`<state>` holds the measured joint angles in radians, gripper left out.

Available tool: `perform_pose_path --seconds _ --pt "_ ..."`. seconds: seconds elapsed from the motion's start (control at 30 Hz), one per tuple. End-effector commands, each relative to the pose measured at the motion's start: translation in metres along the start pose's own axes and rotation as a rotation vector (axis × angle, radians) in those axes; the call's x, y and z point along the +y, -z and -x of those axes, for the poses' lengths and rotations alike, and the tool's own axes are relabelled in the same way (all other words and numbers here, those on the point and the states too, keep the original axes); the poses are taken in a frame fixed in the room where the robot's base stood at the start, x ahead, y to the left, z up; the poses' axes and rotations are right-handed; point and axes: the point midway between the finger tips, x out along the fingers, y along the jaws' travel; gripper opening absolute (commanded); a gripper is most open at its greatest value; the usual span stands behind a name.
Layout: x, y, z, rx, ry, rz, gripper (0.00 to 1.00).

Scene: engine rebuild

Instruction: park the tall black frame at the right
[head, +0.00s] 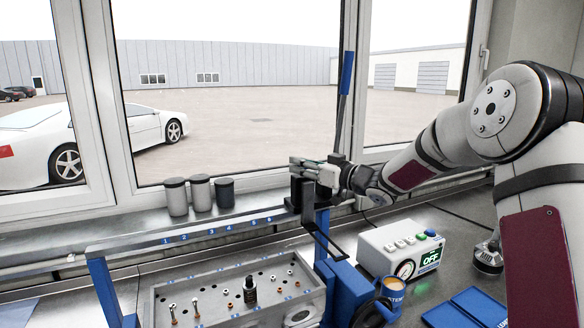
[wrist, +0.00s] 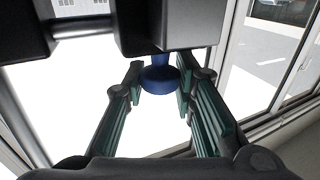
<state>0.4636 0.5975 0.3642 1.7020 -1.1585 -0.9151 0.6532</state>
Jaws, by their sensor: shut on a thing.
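The tall black frame (head: 294,197) is at the right end of the numbered rail (head: 200,229), just right of the last number. Its lower part is an open black loop by the blue post. My gripper (head: 305,166) reaches in from the right at the top of the black frame, fingers pointing left. In the wrist view a round blue knob (wrist: 160,79) sits between the teal-padded fingers (wrist: 157,92), and the gripper is shut on it. In the head view the fingers hide the knob. How the knob joins the frame is not clear.
A grey tray (head: 150,300) with small parts and a dark bottle lies under the rail. A white control box (head: 402,250) reading OFF stands to the right. A blue-handled lever (head: 346,75) rises beside my gripper. Grey canisters (head: 200,193) stand on the sill.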

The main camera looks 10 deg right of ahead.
Motion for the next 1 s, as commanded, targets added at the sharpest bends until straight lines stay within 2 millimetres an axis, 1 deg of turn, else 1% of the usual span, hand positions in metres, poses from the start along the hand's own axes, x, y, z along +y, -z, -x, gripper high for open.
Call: perform_pose_path --seconds 0.03,0.33,0.37,0.4,0.43,0.47,0.77,0.87,0.97,1.0 --pt "0.004 0.0 0.002 -0.001 -0.005 0.0 0.0" --pt "0.006 0.0 0.003 -0.001 -0.01 0.0 0.0" --pt "0.006 0.0 0.003 -0.001 -0.01 0.0 0.27" --pt "0.007 0.0 0.003 -0.001 -0.011 0.0 0.36" --pt "0.007 0.0 0.003 -0.001 -0.011 0.0 0.43" --pt "0.007 0.0 0.003 -0.001 -0.011 0.0 0.44" --pt "0.004 0.0 0.003 -0.001 -0.006 0.0 0.44" --pt "0.005 0.0 0.009 -0.002 -0.007 0.001 0.44" --pt "0.005 0.001 0.022 -0.001 -0.008 0.001 0.44" --pt "0.005 0.0 0.03 -0.002 -0.009 0.0 0.44"
